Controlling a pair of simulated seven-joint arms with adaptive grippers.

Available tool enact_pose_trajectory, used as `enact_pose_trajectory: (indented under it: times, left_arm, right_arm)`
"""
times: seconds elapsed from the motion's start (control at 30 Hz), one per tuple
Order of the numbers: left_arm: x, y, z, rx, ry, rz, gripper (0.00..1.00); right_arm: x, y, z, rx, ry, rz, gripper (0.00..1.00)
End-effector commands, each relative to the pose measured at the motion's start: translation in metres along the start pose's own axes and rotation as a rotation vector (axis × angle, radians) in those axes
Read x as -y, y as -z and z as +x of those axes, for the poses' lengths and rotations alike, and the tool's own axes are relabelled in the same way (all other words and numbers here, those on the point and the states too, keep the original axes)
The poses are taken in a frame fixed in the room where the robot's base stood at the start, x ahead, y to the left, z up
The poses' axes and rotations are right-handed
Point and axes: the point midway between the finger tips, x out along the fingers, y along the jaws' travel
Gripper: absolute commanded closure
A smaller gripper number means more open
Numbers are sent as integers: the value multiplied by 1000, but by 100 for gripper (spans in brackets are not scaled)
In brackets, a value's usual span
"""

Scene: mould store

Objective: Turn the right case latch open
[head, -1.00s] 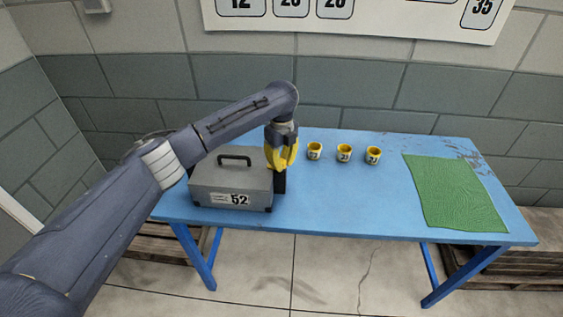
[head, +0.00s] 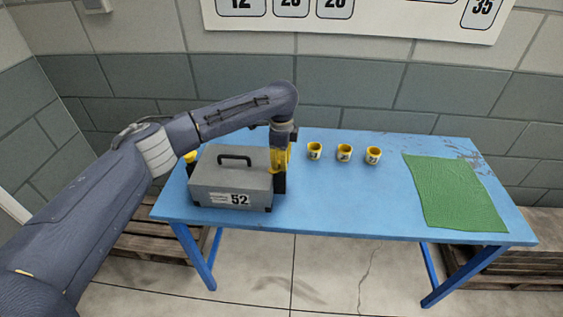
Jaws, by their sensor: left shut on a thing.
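A grey case (head: 215,188) with a dark top handle (head: 235,158) and a "52" label stands shut on the left part of the blue table. My left gripper (head: 279,184) points down at the case's right side, and its yellow and black fingers are closed there on the right case latch. The latch itself is hidden behind the fingers. My right gripper is not in view.
Several yellow cups are on the table; three (head: 344,153) stand in a row right of the case, and another yellow thing (head: 190,157) shows behind its left side. A green mat (head: 455,192) lies at the right. The blue table (head: 340,205) is clear in front.

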Motion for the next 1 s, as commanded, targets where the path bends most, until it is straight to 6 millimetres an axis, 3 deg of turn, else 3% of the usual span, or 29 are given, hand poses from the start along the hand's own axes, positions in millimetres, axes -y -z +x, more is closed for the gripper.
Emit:
enact_pose_trajectory:
  times: [0.6, 1.0]
  left_arm:
    - [0, 0, -1, 1, 1, -576, 100]
    - [1, 0, -1, 0, 2, -839, 100]
  right_arm:
    - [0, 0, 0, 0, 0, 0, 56]
    - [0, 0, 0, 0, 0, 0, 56]
